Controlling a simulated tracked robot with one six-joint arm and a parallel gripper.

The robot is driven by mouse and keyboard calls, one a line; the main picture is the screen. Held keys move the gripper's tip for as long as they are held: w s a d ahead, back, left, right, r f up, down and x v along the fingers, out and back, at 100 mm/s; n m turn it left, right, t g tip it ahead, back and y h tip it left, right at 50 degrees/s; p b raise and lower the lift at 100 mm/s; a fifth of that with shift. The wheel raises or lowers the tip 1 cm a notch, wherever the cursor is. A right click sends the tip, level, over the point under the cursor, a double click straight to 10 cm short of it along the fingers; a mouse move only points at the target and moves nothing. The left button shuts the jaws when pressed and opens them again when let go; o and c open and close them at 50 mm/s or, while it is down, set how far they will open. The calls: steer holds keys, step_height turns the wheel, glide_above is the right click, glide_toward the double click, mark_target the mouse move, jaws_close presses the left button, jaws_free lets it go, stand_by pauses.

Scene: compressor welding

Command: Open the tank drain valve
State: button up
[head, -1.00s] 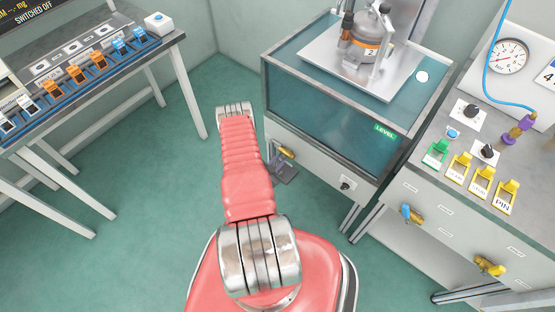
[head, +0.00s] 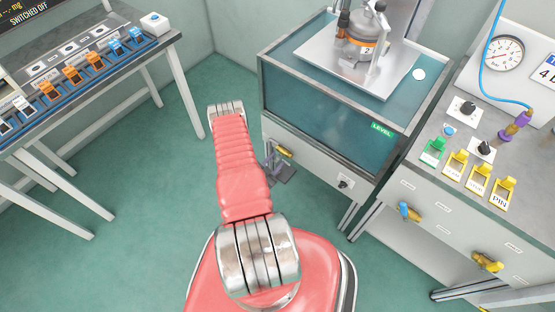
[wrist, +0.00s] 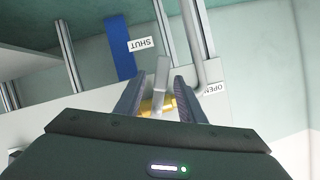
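The drain valve shows in the wrist view as a brass body (wrist: 150,106) with a pale grey lever (wrist: 161,76) rising from it in the picture. A SHUT label (wrist: 141,44) is up and left of the lever, and an OPEN label (wrist: 214,89) is to its right. My gripper (wrist: 158,88) is open, with one finger on each side of the lever; I cannot tell whether either touches it. In the head view a brass fitting (head: 284,152) shows low beside the tank (head: 325,115).
A blue upright bar (wrist: 120,47) and metal legs stand near the valve. The tank stand is right of my arm, and a bench (head: 450,190) with a gauge and coloured switches is farther right. A switch table (head: 150,55) stands left. Green floor is open between them.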

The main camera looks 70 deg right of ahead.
steer(key=v, duration=1.1)
steer(key=shift+a, duration=0.35)
steer(key=shift+r, duration=0.1)
